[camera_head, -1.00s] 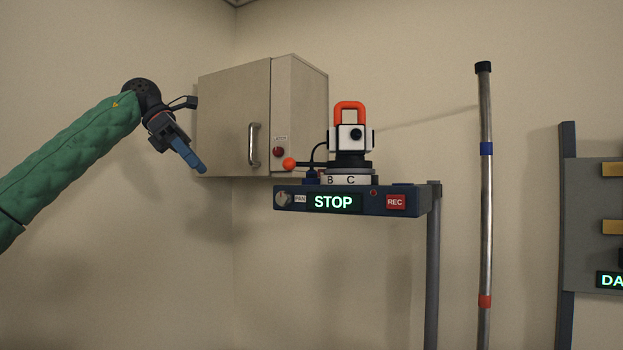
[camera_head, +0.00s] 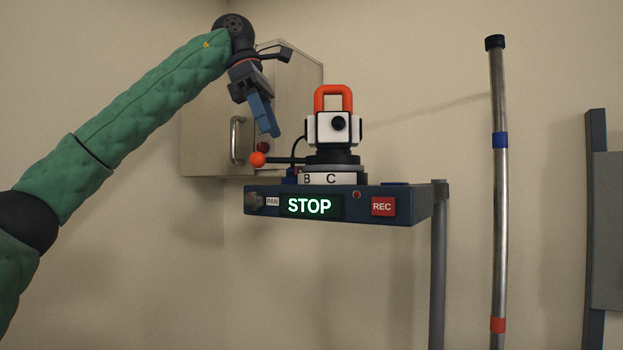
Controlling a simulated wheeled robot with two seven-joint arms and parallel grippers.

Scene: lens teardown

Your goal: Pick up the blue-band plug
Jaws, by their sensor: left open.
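My right gripper is not in view.
The white device (camera_head: 323,130) with an orange handle stands on the dark blue shelf (camera_head: 365,213) showing STOP. An orange ball (camera_head: 257,159) on a lever juts out left of it. A wall cabinet (camera_head: 205,140) is behind. A metal pole (camera_head: 499,230) stands right.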

